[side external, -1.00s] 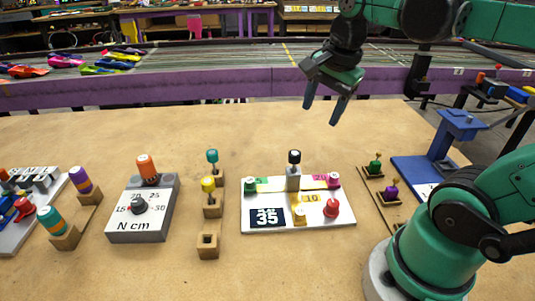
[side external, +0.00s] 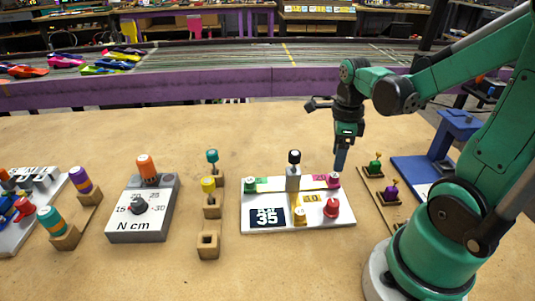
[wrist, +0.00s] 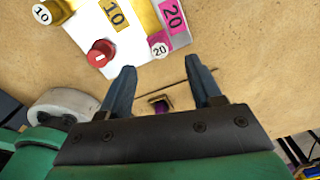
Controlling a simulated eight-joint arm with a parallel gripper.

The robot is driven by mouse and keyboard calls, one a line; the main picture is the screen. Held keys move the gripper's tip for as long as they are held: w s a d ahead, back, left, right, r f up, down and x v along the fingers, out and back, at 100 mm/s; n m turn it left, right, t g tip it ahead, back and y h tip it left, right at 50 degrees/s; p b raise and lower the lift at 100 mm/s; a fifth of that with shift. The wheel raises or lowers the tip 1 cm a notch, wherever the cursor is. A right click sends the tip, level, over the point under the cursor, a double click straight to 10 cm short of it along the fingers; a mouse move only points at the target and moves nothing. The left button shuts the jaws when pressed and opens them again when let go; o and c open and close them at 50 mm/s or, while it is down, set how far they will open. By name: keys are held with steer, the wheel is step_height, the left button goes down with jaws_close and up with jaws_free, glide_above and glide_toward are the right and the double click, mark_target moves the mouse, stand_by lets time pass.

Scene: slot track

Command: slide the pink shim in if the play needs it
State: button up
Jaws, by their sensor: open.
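The pink shim (side external: 333,179) has a round knob, beside a pink label marked 20, at the right rear of a white board (side external: 270,191). In the wrist view its knob (wrist: 160,47) lies just beyond the fingertips. My gripper (side external: 340,170) is open and empty, pointing down beside the board's right rear corner; it also shows in the wrist view (wrist: 160,65). I cannot tell its exact height above the bench.
A wooden rack (side external: 384,205) with green and purple knobs stands right of the board. A blue stand (side external: 455,135) is behind it. A grey N cm box (side external: 141,226) and small wooden holders (side external: 208,246) are left. The bench behind the board is clear.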

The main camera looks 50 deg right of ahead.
mark_target(335, 176)
steer(key=shift+f, duration=2.5)
jaws_close()
steer(key=shift+a, duration=0.1)
